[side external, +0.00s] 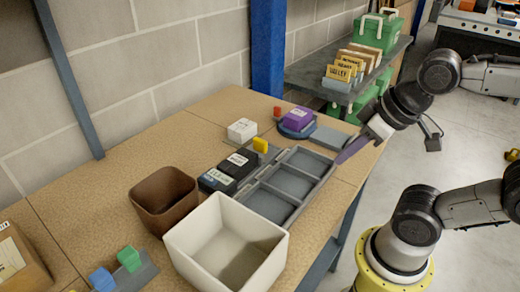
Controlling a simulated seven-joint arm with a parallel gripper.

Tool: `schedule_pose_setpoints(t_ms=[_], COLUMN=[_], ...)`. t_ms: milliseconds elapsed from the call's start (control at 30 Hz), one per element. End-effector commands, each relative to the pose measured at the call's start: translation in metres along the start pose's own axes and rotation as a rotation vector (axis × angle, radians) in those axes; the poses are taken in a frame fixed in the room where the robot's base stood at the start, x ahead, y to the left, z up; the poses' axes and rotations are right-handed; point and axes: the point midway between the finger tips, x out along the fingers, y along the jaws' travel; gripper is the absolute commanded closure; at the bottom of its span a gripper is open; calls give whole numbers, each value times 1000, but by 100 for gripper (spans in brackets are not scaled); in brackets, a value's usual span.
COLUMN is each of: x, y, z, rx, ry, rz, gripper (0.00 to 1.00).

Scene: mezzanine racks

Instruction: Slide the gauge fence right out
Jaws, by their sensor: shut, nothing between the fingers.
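No part is clearly marked as the gauge fence, so I cannot tell which piece it is. A grey tray (312,150) with several compartments lies on the table in the side external view. Along its left side sit black labelled boxes (237,164) and an upright yellow block (260,145). Beyond its far end are a purple block (299,118) on a blue-grey base and a flat grey plate (328,138). My gripper (340,160) is shut and empty, pointing down-left at the tray's far right corner. Whether it touches the tray cannot be told.
A cream bin (203,232) and a brown bin (163,212) stand at the near end. A white box (242,130) and a red cube (277,112) lie farther back. Green and blue blocks (128,257) sit front left. A block wall and blue post bound the back.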

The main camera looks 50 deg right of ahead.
Motion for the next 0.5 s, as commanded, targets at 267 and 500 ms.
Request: schedule_pose_setpoints(t_ms=[267, 500], x=[0, -14], y=[0, 0], z=[0, -9], rx=[0, -45], ry=[0, -2], rz=[0, 0], gripper=[100, 59])
